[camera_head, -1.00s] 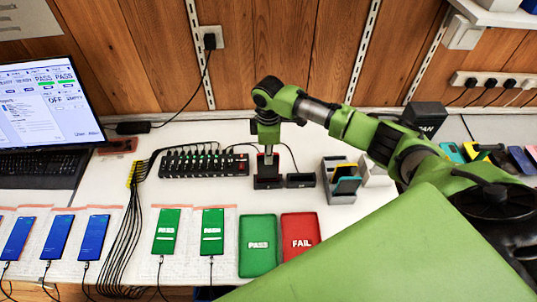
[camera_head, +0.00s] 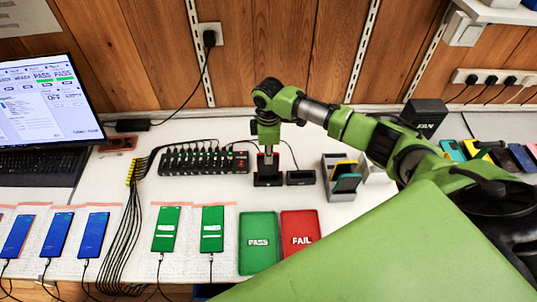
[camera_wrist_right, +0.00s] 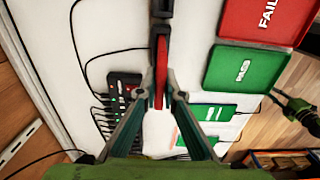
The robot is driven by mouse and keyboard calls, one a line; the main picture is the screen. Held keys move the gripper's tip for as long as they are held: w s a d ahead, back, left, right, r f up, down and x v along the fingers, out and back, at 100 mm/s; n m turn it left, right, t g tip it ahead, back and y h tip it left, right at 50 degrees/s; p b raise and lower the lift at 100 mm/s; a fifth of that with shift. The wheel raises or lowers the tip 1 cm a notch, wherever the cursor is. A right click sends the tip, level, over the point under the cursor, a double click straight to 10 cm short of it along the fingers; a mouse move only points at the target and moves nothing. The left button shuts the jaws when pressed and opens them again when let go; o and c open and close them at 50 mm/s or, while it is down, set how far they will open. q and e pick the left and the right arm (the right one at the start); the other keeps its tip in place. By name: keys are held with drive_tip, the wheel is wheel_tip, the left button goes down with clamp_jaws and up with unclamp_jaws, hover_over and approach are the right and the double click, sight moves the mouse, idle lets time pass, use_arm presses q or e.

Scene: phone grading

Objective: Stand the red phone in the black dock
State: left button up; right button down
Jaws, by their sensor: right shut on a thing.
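The red phone (camera_wrist_right: 160,75) is upright between the fingers of my right gripper (camera_wrist_right: 160,92), seen edge-on in the right wrist view. The right gripper is shut on it.
A small black box (camera_head: 300,177) stands close right of the dock, then a grey holder (camera_head: 338,184) with phones. A black hub (camera_head: 203,161) with cables is at the left. The green PASS tray (camera_head: 258,268) and red FAIL tray (camera_head: 301,256) lie in front.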

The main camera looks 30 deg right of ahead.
drive_tip(key=shift+f, duration=0.2)
drive_tip(key=shift+f, duration=0.45)
drive_tip(key=c, duration=2.1)
unclamp_jaws()
drive_tip(key=shift+r, duration=0.15)
wheel_tip(320, 180, up, 5)
drive_tip(key=p, duration=0.5)
drive_tip(key=shift+r, duration=0.85)
